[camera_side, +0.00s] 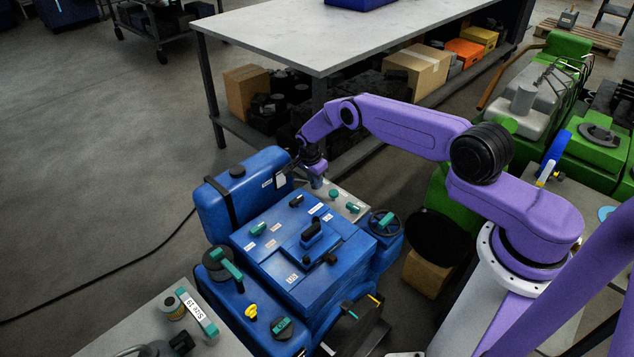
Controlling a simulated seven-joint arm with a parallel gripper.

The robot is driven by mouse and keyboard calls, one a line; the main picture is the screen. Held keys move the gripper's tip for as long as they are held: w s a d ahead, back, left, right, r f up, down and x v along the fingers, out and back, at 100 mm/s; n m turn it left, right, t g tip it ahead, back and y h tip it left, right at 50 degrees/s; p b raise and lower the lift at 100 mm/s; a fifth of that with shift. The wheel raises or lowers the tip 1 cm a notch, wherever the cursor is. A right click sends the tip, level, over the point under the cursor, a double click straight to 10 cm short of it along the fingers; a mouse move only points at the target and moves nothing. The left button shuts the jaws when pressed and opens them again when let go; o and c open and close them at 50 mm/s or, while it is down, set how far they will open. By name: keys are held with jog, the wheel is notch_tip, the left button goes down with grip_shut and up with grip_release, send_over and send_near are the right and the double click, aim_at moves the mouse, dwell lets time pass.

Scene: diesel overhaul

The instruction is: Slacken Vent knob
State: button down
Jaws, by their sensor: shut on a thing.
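The blue diesel engine (282,262) stands in the middle of the side view, with several small knobs and levers in teal, black and yellow. Its labels are too small to read, so I cannot tell by label which one is the Vent knob. My gripper (317,181) points down at the engine's back edge, beside the blue tank (240,187) and over the left end of a light plate (345,200). It is shut on a small part there, mostly hidden by the fingers. Two teal knobs sit on the plate to the right of my gripper.
A light workbench (300,35) stands close behind my gripper, with cardboard boxes (418,68) on its lower shelf. A handwheel (384,225) is at the engine's right. A teal lever (226,264) rises at the left. Green machinery (590,150) stands at the right. The floor at left is mostly clear.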

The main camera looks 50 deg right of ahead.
jog(key=n, duration=0.4)
jog(key=shift+s+n+t, duration=0.1)
jog(key=shift+n+t, duration=0.3)
jog(key=n, duration=0.4)
jog(key=shift+s+d+r+n+t+y, duration=0.1)
jog(key=shift+n+t+y, duration=0.3)
jog(key=shift+n, duration=0.8)
jog(key=shift+s+d+n+y, duration=0.1)
jog(key=shift+n+y, duration=0.3)
jog(key=shift+n, duration=1.2)
jog(key=shift+t, duration=0.3)
